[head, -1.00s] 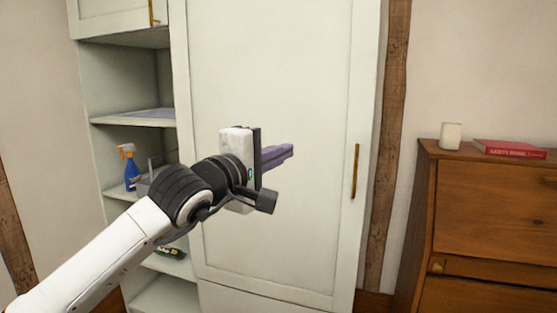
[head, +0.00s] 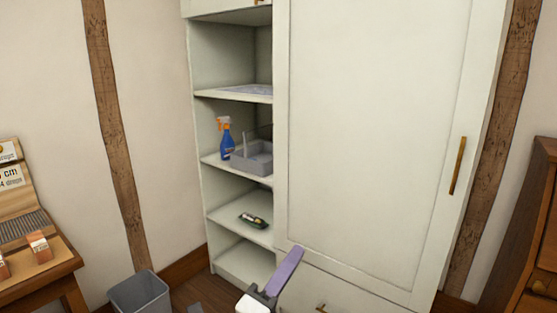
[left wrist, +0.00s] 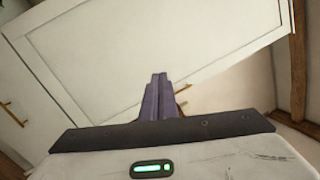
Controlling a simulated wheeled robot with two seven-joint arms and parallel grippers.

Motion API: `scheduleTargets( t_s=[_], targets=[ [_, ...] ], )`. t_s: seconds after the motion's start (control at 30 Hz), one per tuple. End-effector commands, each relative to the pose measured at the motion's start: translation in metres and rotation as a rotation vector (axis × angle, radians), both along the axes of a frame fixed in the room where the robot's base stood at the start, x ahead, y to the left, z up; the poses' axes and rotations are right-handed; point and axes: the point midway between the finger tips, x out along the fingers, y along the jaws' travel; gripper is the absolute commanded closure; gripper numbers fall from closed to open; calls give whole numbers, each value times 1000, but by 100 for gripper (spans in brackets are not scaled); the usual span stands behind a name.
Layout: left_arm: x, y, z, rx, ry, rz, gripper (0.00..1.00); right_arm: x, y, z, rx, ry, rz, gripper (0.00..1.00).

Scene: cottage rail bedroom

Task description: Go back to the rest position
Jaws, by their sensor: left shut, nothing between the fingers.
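My left gripper (head: 286,270) is low in the head view, in front of the bottom of the wardrobe door. Its purple fingers point up and to the right. In the left wrist view the purple fingers (left wrist: 157,98) lie together, shut with nothing between them, and the wardrobe's white door fills much of the background, tilted. Most of my left arm is below the picture. My right gripper is in neither view.
The wardrobe (head: 370,130) has a closed door and open shelves holding a blue spray bottle (head: 226,140), a grey caddy (head: 254,158) and a small dark item (head: 252,220). A grey bin (head: 140,292) stands on the floor. A wooden desk (head: 40,277) is left, a wooden cabinet (head: 535,240) right.

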Motion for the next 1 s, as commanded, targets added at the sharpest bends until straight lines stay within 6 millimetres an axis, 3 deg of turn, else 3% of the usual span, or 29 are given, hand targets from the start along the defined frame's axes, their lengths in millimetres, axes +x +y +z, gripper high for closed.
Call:
scheduleTargets(
  t_s=[0.03,0.17,0.27,0.4,0.5,0.6,0.7,0.8,1.0],
  targets=[
    [-8,25,-35,-139,162,33,100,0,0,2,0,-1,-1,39],
    [-35,78,-116,-473,513,132,100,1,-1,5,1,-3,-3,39],
    [-70,112,-176,-706,752,225,100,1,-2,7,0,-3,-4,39],
    [-135,148,-251,-1016,1052,378,100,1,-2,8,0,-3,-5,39],
    [-186,166,-290,-1207,1224,489,100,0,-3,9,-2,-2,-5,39],
    [-228,176,-316,-1356,1348,581,100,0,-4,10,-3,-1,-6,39],
    [-257,181,-330,-1452,1424,644,100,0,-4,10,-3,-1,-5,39],
    [-270,182,-335,-1500,1460,674,100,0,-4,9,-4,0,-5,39],
    [-273,182,-336,-1511,1467,679,100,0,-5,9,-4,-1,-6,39]
  ],
)
